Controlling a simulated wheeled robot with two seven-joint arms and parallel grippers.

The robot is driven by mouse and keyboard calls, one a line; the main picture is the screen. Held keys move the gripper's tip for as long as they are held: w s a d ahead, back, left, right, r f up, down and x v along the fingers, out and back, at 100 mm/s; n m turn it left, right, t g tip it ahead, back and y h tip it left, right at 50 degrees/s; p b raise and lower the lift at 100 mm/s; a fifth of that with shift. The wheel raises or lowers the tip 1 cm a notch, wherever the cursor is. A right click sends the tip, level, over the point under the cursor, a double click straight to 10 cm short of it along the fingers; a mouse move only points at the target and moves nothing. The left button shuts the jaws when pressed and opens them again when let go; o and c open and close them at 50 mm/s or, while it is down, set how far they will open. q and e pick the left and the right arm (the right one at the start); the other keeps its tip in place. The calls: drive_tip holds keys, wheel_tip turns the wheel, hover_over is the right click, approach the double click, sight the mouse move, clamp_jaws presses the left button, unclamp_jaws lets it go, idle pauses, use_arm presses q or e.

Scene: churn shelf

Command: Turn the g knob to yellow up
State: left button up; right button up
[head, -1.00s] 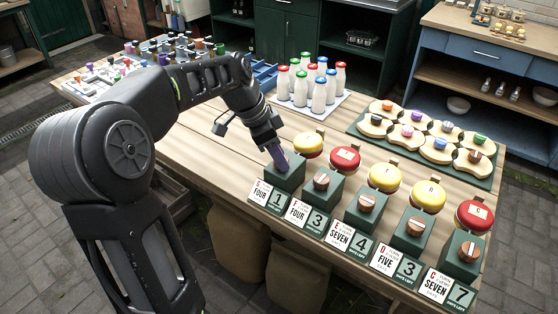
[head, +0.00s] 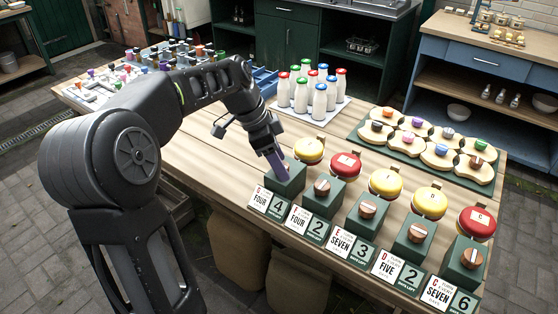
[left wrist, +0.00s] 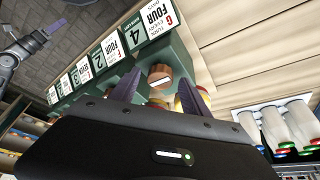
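The g station is the leftmost green box (head: 288,180) in the head view, with a "G FOUR" card (head: 261,196) and a number card showing 4. Behind it lies a round lid (head: 309,151) with yellow up. My left gripper (head: 275,160) is at this box and hides its knob in the head view. In the left wrist view the round brown g knob (left wrist: 160,78) with a pale bar shows between the two purple fingers (left wrist: 158,92). The fingers are apart, with a gap visible beside the knob.
Several more green boxes with brown knobs (head: 367,209) stand to the right, with red (head: 345,165) and yellow (head: 386,183) lids behind them. Milk bottles (head: 319,100) stand on a tray at the back. A board of wooden rounds (head: 437,155) lies back right. Bare tabletop lies left.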

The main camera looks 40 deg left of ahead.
sight(267, 175)
use_arm(q)
drive_tip(key=shift+r, duration=0.1)
drive_tip(key=v, duration=0.7)
drive_tip(key=shift+r, duration=0.3)
drive_tip(key=shift+s+a, duration=0.1)
idle(0.3)
